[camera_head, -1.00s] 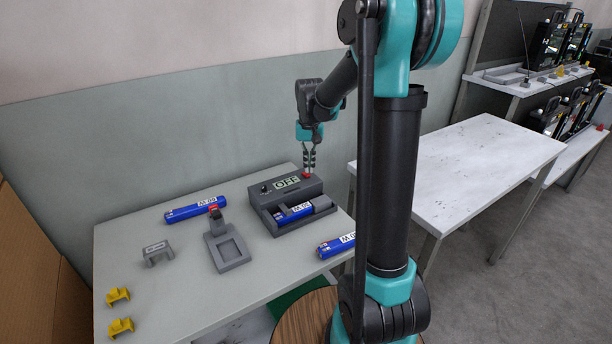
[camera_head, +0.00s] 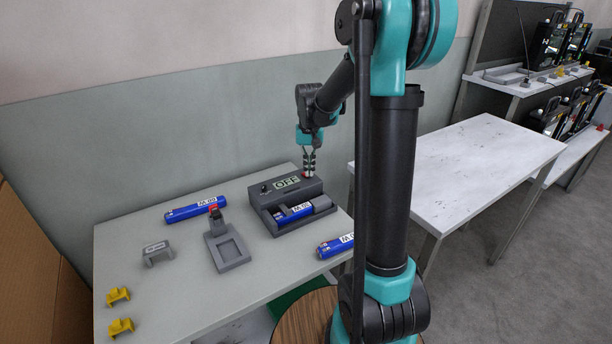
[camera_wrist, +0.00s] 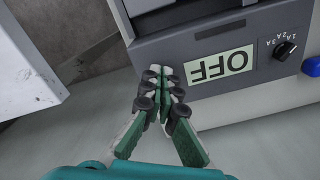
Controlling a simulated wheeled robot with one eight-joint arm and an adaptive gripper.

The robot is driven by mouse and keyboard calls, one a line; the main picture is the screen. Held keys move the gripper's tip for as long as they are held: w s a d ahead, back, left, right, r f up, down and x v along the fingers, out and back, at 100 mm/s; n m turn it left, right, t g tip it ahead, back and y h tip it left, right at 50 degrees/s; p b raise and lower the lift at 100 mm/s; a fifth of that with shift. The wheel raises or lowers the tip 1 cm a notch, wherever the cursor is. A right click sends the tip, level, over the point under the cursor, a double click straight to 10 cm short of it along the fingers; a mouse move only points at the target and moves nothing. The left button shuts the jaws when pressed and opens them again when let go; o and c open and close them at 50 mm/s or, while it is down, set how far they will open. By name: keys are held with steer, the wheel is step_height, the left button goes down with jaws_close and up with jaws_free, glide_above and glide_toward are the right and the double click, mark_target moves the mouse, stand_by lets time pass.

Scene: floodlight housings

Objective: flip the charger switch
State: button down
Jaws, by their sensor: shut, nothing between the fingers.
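The grey charger (camera_head: 291,204) stands at the back right of the near table, with its display (camera_head: 286,183) reading OFF. It also shows upside down in the wrist view (camera_wrist: 265,85), with a black knob (camera_wrist: 285,50) beside the display. A blue battery (camera_head: 295,213) lies in the charger's bay. The red switch at the charger's right end, seen earlier, is now mostly hidden behind my fingertips. My gripper (camera_head: 309,172) points down with its fingers together and empty, at or just above that switch; contact cannot be told. The wrist view shows the closed fingertips (camera_wrist: 162,92) beside the display.
Blue batteries lie left of the charger (camera_head: 194,209) and at the table's right edge (camera_head: 335,246). A grey holder (camera_head: 227,250), a small grey bracket (camera_head: 157,253) and yellow brackets (camera_head: 118,296) stand further left. A white table (camera_head: 470,170) is at right.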

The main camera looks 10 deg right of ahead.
mark_target(309, 179)
steer(key=shift+f, duration=0.4)
step_height(309, 179, up, 7)
stand_by(0.7)
